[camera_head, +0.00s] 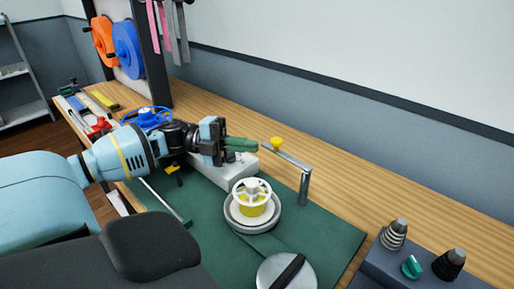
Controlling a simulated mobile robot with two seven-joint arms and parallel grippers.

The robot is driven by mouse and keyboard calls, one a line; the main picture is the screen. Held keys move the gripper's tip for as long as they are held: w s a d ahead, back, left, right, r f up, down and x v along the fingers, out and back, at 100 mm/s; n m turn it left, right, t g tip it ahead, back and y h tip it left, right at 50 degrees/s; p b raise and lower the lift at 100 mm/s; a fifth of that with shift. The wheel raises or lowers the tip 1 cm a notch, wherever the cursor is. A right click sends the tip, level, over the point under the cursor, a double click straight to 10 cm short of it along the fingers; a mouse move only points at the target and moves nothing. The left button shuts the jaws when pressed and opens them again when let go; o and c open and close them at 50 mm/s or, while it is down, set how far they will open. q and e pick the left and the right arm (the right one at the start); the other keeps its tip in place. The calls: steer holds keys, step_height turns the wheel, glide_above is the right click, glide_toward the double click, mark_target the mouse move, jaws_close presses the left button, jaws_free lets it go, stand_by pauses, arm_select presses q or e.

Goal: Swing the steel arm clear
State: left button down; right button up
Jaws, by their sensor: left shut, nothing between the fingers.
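The steel arm (292,160) is a grey bar on an upright post (304,188) at the mat's back right. A yellow knob (277,143) stands on the bar near its left end. The bar points left and toward the back, away from above the yellow-and-white spool (252,198). My left gripper (255,146) comes in from the left, with its green fingers shut and empty. Its tips are just left of the bar's free end; I cannot tell whether they touch it. My right gripper is not in view.
The spool sits on a round grey base (262,222) on the green mat (323,234). A silver disc with a black bar (287,272) is in front. A dark box with knobs (412,267) stands right. Orange and blue reels (128,48) hang at the back left.

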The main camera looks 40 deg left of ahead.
arm_select(q)
steer(key=a, duration=0.5)
steer(key=shift+f+b, duration=0.3)
steer(key=shift+f, duration=0.1)
steer(key=shift+s+a, duration=0.15)
steer(key=shift+a, duration=0.65)
